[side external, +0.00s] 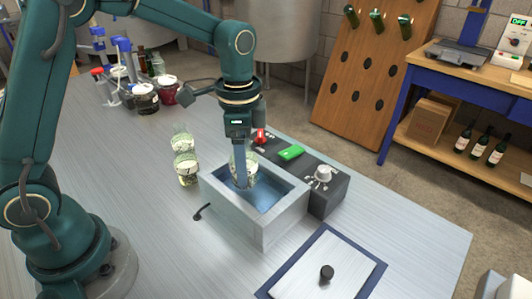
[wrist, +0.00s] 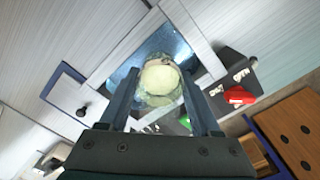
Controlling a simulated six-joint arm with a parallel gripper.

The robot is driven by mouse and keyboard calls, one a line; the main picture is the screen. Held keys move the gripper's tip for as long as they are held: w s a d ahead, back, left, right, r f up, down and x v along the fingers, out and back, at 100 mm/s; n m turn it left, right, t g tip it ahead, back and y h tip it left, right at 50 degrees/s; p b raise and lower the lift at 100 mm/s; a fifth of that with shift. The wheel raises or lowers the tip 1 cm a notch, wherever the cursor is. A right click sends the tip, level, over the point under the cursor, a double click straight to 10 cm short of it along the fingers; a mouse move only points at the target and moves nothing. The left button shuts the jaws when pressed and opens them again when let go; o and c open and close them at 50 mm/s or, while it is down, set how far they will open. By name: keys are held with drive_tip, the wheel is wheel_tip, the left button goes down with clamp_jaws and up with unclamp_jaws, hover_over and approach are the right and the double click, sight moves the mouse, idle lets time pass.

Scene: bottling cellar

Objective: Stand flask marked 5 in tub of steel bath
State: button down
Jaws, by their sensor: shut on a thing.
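My gripper (wrist: 160,100) is shut on a flask (wrist: 160,82) with a pale round top. In the side view the flask (side external: 249,166) is upright at the mouth of the steel bath's tub, its lower part inside and partly hidden by the gripper (side external: 239,172). The steel bath (side external: 262,227) is a square metal box with bluish water inside. I cannot tell whether the flask touches the tub floor. No number is readable on it. Two similar flasks stand on the bench left of the bath, one (side external: 186,168) nearer and one (side external: 181,137) behind it.
The bath's dark control box (side external: 327,195) has a red switch (side external: 260,136), a green display (side external: 291,152) and a knob. A lid with a black knob (side external: 326,272) lies at the front right. Several jars and bottles stand at the back left.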

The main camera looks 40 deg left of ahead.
drive_tip(key=shift+f, duration=0.4)
drive_tip(key=shift+f, duration=1.1)
drive_tip(key=shift+f, duration=0.4)
idle(0.4)
unclamp_jaws()
drive_tip(key=shift+r, duration=3)
drive_tip(key=shift+r, duration=0.1)
